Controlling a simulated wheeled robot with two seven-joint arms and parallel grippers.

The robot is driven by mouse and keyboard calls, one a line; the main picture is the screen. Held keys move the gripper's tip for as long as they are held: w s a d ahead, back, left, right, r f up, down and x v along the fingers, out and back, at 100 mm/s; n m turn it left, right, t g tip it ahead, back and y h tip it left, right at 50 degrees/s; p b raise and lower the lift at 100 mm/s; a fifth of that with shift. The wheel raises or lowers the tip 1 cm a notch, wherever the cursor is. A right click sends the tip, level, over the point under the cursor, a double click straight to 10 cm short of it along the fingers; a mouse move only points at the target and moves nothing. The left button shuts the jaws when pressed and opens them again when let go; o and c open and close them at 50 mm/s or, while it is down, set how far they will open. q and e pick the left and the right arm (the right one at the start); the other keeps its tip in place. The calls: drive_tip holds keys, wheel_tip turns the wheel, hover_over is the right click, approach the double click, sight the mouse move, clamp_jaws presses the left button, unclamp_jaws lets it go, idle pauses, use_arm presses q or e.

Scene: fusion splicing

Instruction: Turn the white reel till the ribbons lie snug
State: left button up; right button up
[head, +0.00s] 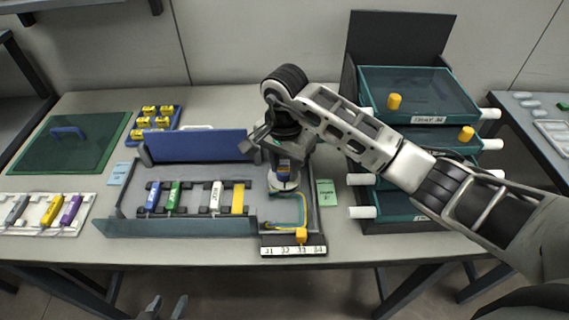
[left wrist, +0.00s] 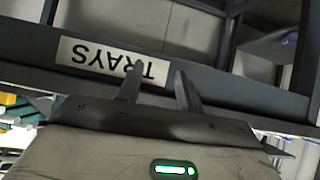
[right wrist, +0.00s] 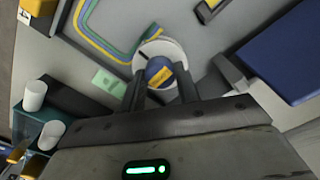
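The white reel (head: 284,184) sits in the right bay of the grey workstation tray. In the right wrist view the reel (right wrist: 150,50) has a blue knob (right wrist: 158,72) with a yellow mark at its middle. The blue and yellow ribbons (right wrist: 92,42) run in a bent path beside the reel; they also show in the head view (head: 302,212). My right gripper (right wrist: 161,85) points down at the reel, its fingers apart on either side of the knob; contact is unclear. My left gripper (head: 166,307) is open and empty, below the table's front edge.
A blue lid (head: 200,145) stands behind the tray, with several coloured holders in the tray's left bay. A numbered strip with a yellow block (head: 301,236) lies in front. A rack of teal drawers (head: 420,95) stands at the right, beneath my right arm.

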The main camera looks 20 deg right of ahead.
use_arm(q)
drive_tip(key=shift+s+f, duration=0.25)
drive_tip(key=shift+f, duration=0.05)
use_arm(e)
drive_tip(key=shift+m, duration=0.4)
drive_tip(key=shift+d+m+b, duration=0.1)
drive_tip(key=shift+m+b, duration=0.6)
drive_tip(key=shift+m, duration=0.3)
drive_tip(key=m+b, duration=0.1)
drive_tip(key=m, duration=0.1)
drive_tip(key=shift+m, duration=0.3)
drive_tip(key=m, duration=0.2)
drive_tip(key=shift+m+b, duration=0.4)
drive_tip(key=m, duration=0.2)
drive_tip(key=shift+m+b, duration=0.3)
drive_tip(key=shift+b, duration=0.05)
drive_tip(key=m, duration=0.3)
drive_tip(key=shift+m+b, duration=0.3)
drive_tip(key=shift+b, duration=0.1)
drive_tip(key=shift+m, duration=1.3)
use_arm(q)
drive_tip(key=shift+w+d+f, duration=0.4)
drive_tip(key=shift+d+f, duration=0.05)
drive_tip(key=shift+f, duration=0.1)
use_arm(e)
drive_tip(key=shift+r+m, duration=0.1)
drive_tip(key=shift+m, duration=0.2)
